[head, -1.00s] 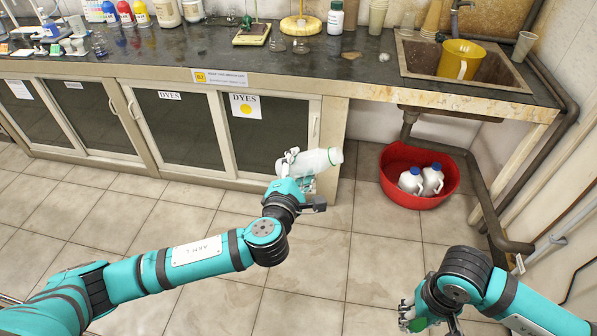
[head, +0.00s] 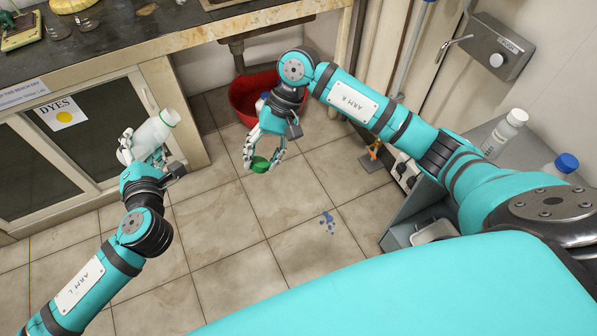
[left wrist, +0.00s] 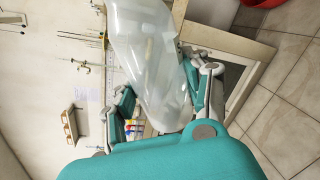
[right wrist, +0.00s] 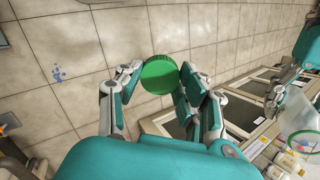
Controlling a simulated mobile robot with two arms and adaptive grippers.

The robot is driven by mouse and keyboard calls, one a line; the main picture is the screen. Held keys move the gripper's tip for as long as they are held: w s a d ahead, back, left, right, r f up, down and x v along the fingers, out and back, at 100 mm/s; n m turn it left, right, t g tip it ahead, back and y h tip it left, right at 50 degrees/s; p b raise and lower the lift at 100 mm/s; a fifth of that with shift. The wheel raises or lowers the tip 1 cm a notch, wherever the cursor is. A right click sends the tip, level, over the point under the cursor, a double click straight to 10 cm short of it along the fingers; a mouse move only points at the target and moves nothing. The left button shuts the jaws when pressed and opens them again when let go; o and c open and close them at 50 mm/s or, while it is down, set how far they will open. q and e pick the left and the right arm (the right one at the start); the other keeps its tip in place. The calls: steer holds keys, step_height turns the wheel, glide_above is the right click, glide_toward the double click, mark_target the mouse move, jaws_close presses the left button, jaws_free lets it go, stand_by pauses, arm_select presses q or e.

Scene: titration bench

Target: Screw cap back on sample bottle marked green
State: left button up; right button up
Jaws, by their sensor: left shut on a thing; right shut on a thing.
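My left gripper (head: 143,158) is shut on a translucent white bottle (head: 152,136). The bottle is tilted in the air in front of the cabinets, its mouth end with a green ring pointing up and right in the head view. The bottle fills the middle of the left wrist view (left wrist: 150,65). My right gripper (head: 263,160) is shut on a green cap (head: 260,164), held above the floor to the right of the bottle. The cap shows between the fingers in the right wrist view (right wrist: 159,75). Bottle and cap are well apart.
The bench (head: 190,32) with cabinets runs along the back left. A red basin (head: 240,104) stands on the floor behind my right gripper. A white bottle (head: 505,133) and a blue-capped bottle (head: 563,168) stand at the right. Blue spots (head: 327,222) mark the floor.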

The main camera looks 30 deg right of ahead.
steer(key=w+a+r+m+y, duration=0.1)
steer(key=w+a+r+y, duration=0.2)
steer(key=w+a+r, duration=0.1)
steer(key=w+a+r+m+t+y, duration=0.1)
steer(key=w+a+r+y, duration=0.2)
steer(key=w+r, duration=0.3)
steer(key=shift+a+r+m+t, duration=0.35)
steer(key=shift+a+r, duration=0.45)
steer(key=shift+r, duration=0.95)
steer(key=shift+x, duration=1.9)
stand_by(1.4)
steer(key=o, duration=1.2)
steer(key=shift+r, duration=0.1)
steer(key=c, duration=1.3)
steer(key=m, duration=1.7)
steer(key=shift+s, duration=0.1)
